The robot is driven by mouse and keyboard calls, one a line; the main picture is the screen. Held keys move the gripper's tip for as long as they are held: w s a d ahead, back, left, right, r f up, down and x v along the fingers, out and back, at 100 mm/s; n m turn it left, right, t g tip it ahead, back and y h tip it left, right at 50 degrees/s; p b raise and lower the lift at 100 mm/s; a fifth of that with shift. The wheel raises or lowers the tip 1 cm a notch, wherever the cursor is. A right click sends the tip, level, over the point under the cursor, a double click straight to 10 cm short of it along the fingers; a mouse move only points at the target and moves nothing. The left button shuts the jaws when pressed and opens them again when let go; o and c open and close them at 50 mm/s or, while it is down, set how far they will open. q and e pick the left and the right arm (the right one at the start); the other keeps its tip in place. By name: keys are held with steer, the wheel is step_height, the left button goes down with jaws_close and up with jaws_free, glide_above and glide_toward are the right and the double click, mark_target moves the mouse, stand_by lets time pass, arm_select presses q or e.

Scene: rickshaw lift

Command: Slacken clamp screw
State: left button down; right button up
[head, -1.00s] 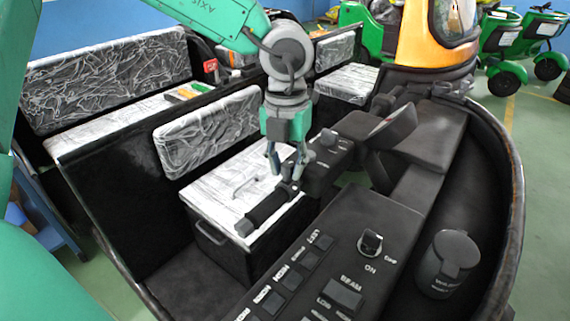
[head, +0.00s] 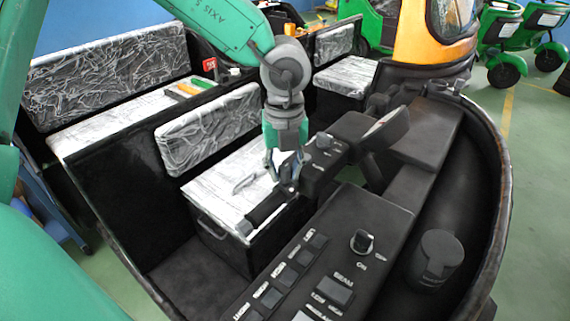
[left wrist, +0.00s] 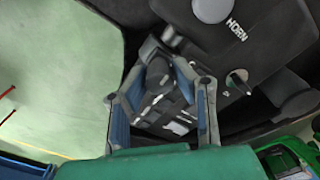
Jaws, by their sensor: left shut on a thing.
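The clamp screw (left wrist: 158,72) appears as a small dark knob between my fingers in the left wrist view. In the head view it is mostly hidden by the fingers, at the inner end of the black handlebar grip (head: 265,208). My left gripper (head: 285,182) points down there with its fingers close together, shut on the screw. It also shows in the left wrist view (left wrist: 166,62), with its fingers on both sides of the knob. My right gripper is not in view.
A black control console (head: 330,265) with switches and a knob (head: 362,242) lies in front. A white-topped box (head: 215,190) with a handle stands left of the handlebar. Padded seats (head: 110,75) are behind. A black cup (head: 437,256) is at the right, inside the curved rim.

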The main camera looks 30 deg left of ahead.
mark_target(284, 167)
arm_select(q)
steer(key=shift+n, duration=0.4)
steer(key=c, duration=1.3)
jaws_free()
steer(key=shift+c, duration=0.2)
step_height(284, 167, up, 12)
steer(key=shift+w+a+f, duration=0.1)
steer(key=shift+a, duration=0.05)
